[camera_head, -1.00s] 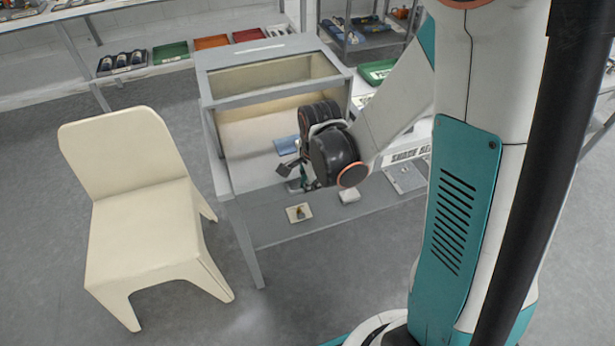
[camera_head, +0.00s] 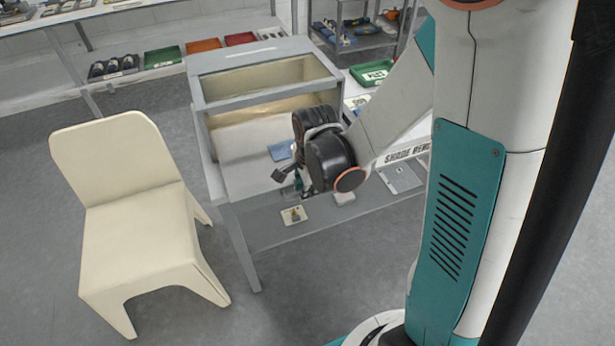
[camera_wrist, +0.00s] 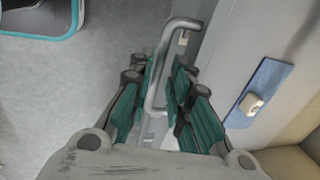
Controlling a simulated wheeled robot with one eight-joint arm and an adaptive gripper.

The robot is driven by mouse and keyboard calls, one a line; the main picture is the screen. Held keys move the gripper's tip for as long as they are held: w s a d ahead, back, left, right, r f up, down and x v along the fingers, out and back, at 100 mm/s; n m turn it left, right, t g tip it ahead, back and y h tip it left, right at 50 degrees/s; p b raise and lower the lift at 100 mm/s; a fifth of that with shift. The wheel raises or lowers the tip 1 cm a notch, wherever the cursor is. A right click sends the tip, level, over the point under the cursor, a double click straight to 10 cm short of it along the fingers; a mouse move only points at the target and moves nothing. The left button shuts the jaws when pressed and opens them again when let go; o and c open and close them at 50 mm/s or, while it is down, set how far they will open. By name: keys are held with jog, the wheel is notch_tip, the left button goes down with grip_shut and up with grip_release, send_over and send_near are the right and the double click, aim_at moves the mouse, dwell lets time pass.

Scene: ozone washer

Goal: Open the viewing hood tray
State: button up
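The viewing hood (camera_head: 264,72) is a grey box frame with a pale inside, standing on the grey table. A pale panel (camera_head: 240,150) shows below its front edge; I cannot tell whether this is the tray. My gripper (camera_head: 287,178) is low in front of the hood, partly hidden by my wrist. In the wrist view, a grey bar handle (camera_wrist: 158,68) runs between the two teal fingers of my gripper (camera_wrist: 164,88). The fingers are apart, with a gap visible to the right of the bar. The handle's lower end is partly hidden by the fingers.
A cream chair (camera_head: 140,210) stands left of the table (camera_head: 270,225). A small picture card (camera_head: 294,215) lies near the table's front edge. A blue pad (camera_head: 280,151) lies behind my gripper; a blue pad with a pale block also shows in the wrist view (camera_wrist: 259,92).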

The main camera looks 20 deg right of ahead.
notch_tip(320, 180, up, 11)
jog(key=s, duration=0.2)
jog(key=shift+s+r, duration=0.2)
jog(key=shift+s, duration=0.05)
dwell(0.4)
jog(key=s+r+n+t, duration=0.5)
jog(key=s+r+n, duration=0.3)
jog(key=n, duration=0.9)
jog(key=shift+s+r+n, duration=0.35)
jog(key=shift+s+n, duration=0.05)
jog(key=shift+s, duration=0.5)
